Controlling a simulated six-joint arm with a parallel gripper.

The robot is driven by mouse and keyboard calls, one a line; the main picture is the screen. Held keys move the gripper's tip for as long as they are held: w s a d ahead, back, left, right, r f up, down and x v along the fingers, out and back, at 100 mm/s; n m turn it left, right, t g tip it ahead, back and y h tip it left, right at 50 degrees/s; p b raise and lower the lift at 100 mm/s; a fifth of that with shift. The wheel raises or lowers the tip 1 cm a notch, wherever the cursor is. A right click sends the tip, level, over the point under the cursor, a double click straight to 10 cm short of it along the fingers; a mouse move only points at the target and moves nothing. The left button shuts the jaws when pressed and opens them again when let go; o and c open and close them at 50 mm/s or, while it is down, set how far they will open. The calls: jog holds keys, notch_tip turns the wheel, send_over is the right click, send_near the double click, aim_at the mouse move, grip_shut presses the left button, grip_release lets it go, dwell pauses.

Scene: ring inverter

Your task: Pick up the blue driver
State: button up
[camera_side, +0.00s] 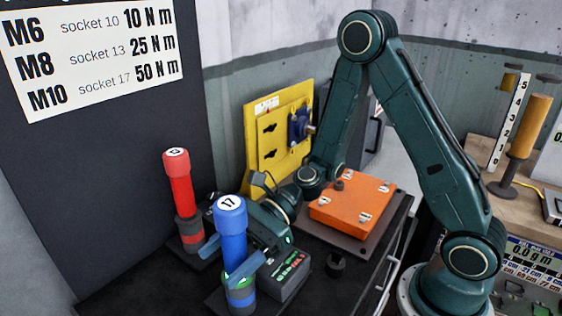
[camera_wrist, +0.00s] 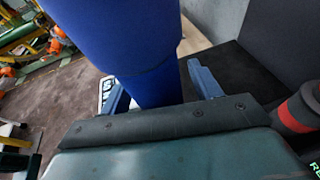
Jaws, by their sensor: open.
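The blue driver (camera_side: 232,236) stands upright in the side view, with a white cap marked 17 and a grey lower part with blue and green bands in a holder. My gripper (camera_side: 219,266) is open, low on the driver, with one blue finger on each side of its shaft. In the wrist view the driver (camera_wrist: 125,45) fills the upper middle, between the two fingers of my gripper (camera_wrist: 151,76). A gap shows beside the right finger; contact at the left finger cannot be told.
A red driver (camera_side: 179,190) marked 13 stands left of my gripper; its base area (camera_wrist: 298,108) shows at right in the wrist view. An orange plate (camera_side: 352,200) lies to the right. A yellow panel (camera_side: 278,130) stands behind. A small dark part (camera_side: 336,265) sits in front of the plate.

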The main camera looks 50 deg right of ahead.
jog(key=shift+r, duration=0.1)
jog(key=c, duration=1.3)
jog(key=shift+r, duration=0.15)
notch_tip(320, 180, up, 20)
jog(key=shift+f, duration=0.15)
dwell(0.4)
dwell(0.5)
